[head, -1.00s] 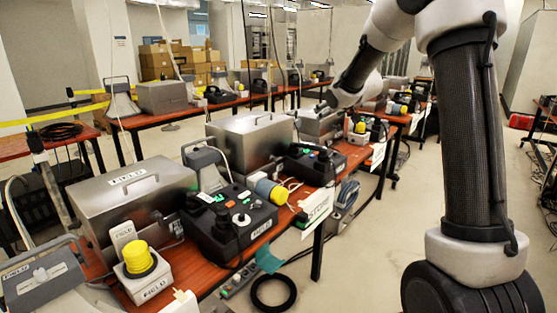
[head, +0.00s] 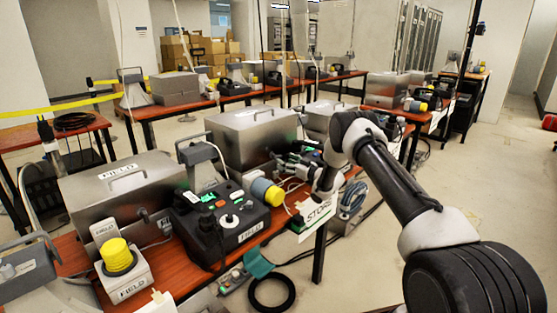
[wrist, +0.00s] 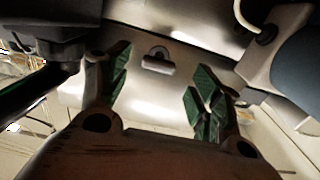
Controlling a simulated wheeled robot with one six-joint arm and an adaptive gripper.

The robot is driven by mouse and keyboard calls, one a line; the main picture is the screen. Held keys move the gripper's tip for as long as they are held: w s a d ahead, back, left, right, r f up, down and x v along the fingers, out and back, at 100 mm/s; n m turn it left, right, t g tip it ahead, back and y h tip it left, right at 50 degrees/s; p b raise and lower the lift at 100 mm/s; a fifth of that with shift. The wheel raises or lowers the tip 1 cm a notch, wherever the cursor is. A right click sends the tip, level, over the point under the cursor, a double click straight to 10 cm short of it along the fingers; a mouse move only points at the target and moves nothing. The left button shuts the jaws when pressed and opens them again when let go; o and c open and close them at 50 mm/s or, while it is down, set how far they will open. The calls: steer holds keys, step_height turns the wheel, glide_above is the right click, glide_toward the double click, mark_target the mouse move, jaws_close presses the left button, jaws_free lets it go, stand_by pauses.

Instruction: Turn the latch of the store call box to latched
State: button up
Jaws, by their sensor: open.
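The store call box (head: 240,142) is a silver metal case with a top handle on the wooden table, behind the STORE sign (head: 318,214). My gripper (head: 290,163) is at the right part of its front, with the fingers pointing toward it. In the wrist view the metal face (wrist: 85,88) fills the middle. A small rounded latch knob (wrist: 158,62) sits on it, between the green-padded fingers and apart from both. My gripper (wrist: 160,78) is open and empty there. In the head view the latch is hidden or too small to make out.
A black FIELD phone unit (head: 222,225) and a blue-grey cylinder (head: 266,191) stand left of my gripper. A FIELD metal case (head: 130,200) and a yellow-topped button box (head: 122,265) are farther left. Cables lie around.

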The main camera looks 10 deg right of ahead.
steer(key=shift+x, duration=2.8)
steer(key=c, duration=1)
steer(key=shift+c, duration=0.2)
